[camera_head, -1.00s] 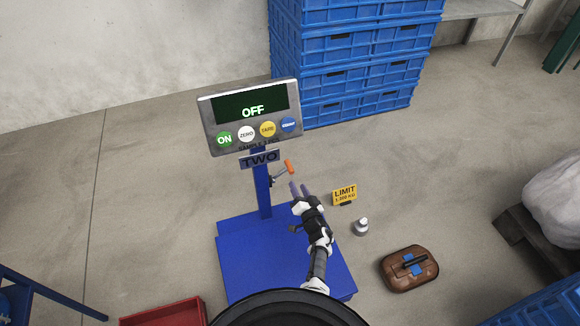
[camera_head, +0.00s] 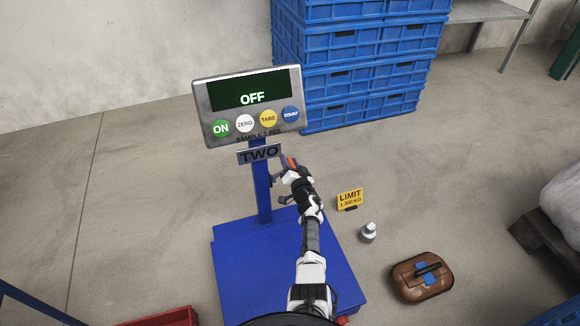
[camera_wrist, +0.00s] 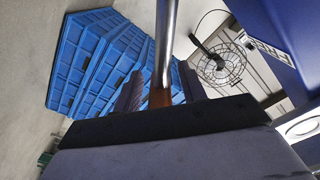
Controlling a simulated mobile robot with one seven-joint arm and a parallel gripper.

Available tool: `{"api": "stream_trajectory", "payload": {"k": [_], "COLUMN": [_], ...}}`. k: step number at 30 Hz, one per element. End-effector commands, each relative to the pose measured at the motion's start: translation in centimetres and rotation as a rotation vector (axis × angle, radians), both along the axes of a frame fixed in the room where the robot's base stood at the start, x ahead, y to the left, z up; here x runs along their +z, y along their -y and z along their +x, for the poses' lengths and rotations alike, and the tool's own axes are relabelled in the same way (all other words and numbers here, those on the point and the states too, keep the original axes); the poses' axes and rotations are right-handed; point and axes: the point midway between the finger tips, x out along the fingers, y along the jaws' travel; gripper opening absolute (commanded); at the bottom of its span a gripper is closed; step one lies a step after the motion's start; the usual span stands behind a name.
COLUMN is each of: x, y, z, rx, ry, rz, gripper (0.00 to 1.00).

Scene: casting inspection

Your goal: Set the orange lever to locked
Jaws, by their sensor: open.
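The orange lever (camera_head: 291,162) is on the scale's blue column, just below the sign "TWO". Its orange grip is mostly hidden by my gripper in the head view. My gripper (camera_head: 290,166) is open at the lever, with its fingers on either side of the grip. In the wrist view the lever's silver rod (camera_wrist: 166,45) runs down between the fingers to the orange-brown grip (camera_wrist: 159,98). I cannot tell whether a finger touches it. No locked marking is readable. The scale display (camera_head: 240,92) reads "OFF".
The scale's blue platform (camera_head: 240,270) lies below my arm. A yellow "LIMIT" sign (camera_head: 350,199), a metal weight (camera_head: 368,232) and a brown case (camera_head: 422,277) are on the floor to the right. Blue crates (camera_head: 360,70) are stacked behind. A red bin (camera_head: 165,318) is at the lower left.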

Motion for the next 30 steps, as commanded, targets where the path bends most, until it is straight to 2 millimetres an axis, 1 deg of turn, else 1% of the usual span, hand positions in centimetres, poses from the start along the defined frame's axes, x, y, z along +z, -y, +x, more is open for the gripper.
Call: {"api": "stream_trajectory", "payload": {"k": [8,11,15,18,30], "x": [0.06,0.04,0.04,0.04,-0.12], "y": [-0.02,-0.02,-0.01,-0.01,0.14], "z": [0.10,0.09,0.08,0.07,0.12], "rx": [0.000,0.000,0.000,0.000,-0.001], "ry": [0.000,0.000,0.000,0.000,-0.008], "rz": [0.000,0.000,0.000,0.000,0.025], "gripper": [0.41,0.29,0.11,0.00,0.00]}}
